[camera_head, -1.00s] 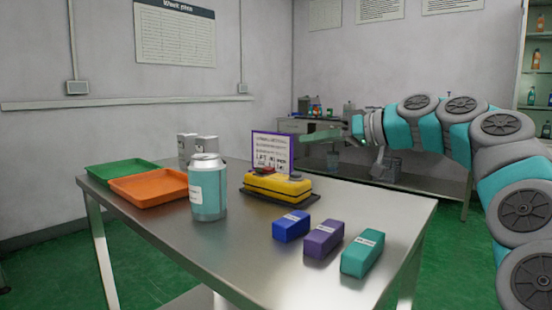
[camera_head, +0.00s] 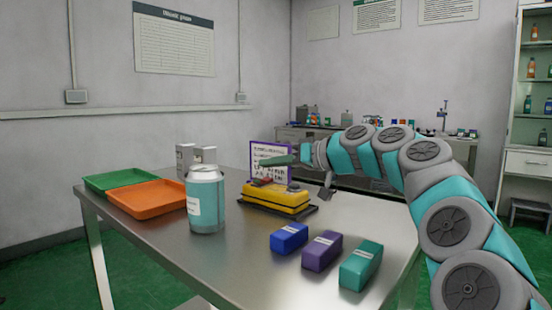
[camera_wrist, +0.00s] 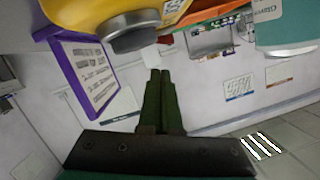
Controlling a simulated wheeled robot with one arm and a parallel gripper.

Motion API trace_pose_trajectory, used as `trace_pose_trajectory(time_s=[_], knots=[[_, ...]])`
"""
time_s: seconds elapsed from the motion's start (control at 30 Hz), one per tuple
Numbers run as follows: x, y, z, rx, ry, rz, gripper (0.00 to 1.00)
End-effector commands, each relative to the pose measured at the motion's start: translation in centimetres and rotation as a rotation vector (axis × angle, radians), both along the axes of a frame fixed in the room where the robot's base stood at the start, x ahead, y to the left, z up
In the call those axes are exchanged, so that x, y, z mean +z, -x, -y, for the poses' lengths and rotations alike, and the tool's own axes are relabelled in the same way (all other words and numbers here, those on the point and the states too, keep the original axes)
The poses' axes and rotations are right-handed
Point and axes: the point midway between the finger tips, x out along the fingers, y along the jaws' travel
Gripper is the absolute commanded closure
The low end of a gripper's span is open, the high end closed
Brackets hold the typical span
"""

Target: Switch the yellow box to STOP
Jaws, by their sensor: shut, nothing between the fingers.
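The yellow box (camera_head: 272,199) stands on a dark base on the metal table. A red part (camera_head: 262,182) shows on its left top and a dark grey knob (camera_head: 293,187) on its right top. My gripper (camera_head: 264,161) is shut and empty, its green fingers pointing left above the box, apart from it. In the wrist view the shut fingers (camera_wrist: 160,74) show below the yellow box (camera_wrist: 162,9) and a grey round knob (camera_wrist: 132,34). I cannot read the switch's setting. A purple-framed sign (camera_head: 254,148) stands behind the box, partly hidden by my gripper.
A teal can (camera_head: 206,203) stands left of the box, with an orange tray (camera_head: 147,209) and a green tray (camera_head: 107,190) beyond. Blue (camera_head: 289,238), purple (camera_head: 322,251) and teal (camera_head: 361,266) blocks lie at the front right. The table between can and blocks is clear.

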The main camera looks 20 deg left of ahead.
Motion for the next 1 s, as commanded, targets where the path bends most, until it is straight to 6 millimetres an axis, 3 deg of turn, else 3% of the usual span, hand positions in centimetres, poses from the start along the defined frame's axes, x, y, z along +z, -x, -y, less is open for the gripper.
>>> trace_pose_trajectory(time_s=[0.23,0.8,1.0], knots=[[-1.6,0.7,-0.2,0.001,0.000,-0.001,1.00],[-2.2,0.9,-0.3,-0.002,0.001,0.003,1.00],[-3.4,1.1,-0.4,-0.003,0.025,0.066,1.00]])
